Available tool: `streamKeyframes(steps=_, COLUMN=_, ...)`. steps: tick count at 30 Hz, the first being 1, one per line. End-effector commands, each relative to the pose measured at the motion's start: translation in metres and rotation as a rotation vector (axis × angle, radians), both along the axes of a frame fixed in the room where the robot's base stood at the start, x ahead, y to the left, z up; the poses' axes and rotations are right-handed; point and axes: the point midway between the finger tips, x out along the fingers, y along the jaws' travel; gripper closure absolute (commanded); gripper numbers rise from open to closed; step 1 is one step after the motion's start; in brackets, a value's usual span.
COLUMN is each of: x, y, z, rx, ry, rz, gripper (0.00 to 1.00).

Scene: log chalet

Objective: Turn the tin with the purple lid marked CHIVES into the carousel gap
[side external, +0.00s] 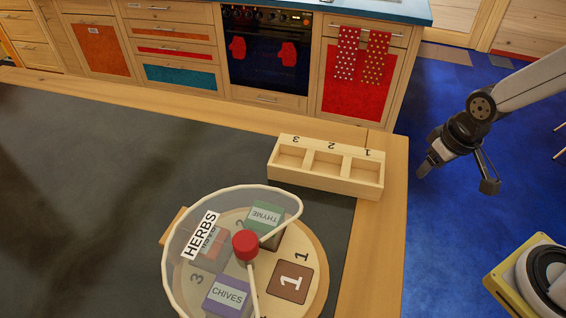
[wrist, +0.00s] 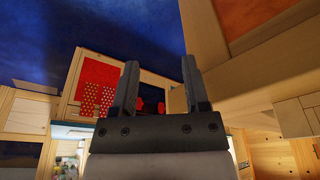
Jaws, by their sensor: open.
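The tin with the purple lid marked CHIVES (side external: 227,296) sits on the round wooden carousel (side external: 318,284) at its front left, under the clear cover (side external: 180,262) labelled HERBS. The cover's open gap faces right, where a brown square marked 1 (side external: 290,282) shows. I cannot tell if that square is a lid or a flat mark. A green-lidded THYME tin (side external: 265,216) is at the back, and an orange-red tin (side external: 208,250) is partly hidden behind the label. A red knob (side external: 245,244) stands at the centre. My gripper (side external: 458,178) is open and empty, right of the table; its fingers show in the wrist view (wrist: 162,85).
A wooden box (side external: 325,183) with three empty compartments numbered 1 to 3 stands behind the carousel near the table's right edge. The dark table top (side external: 90,190) is clear at left. A yellow-framed object (side external: 510,290) is at lower right. Kitchen cabinets line the back.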

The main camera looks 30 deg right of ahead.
Motion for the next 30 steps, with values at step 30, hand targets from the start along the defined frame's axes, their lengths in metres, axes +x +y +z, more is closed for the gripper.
streamKeyframes(steps=30, x=0.024, y=0.018, z=0.054, rx=0.044, ry=0.338, rz=0.190, gripper=0.22)
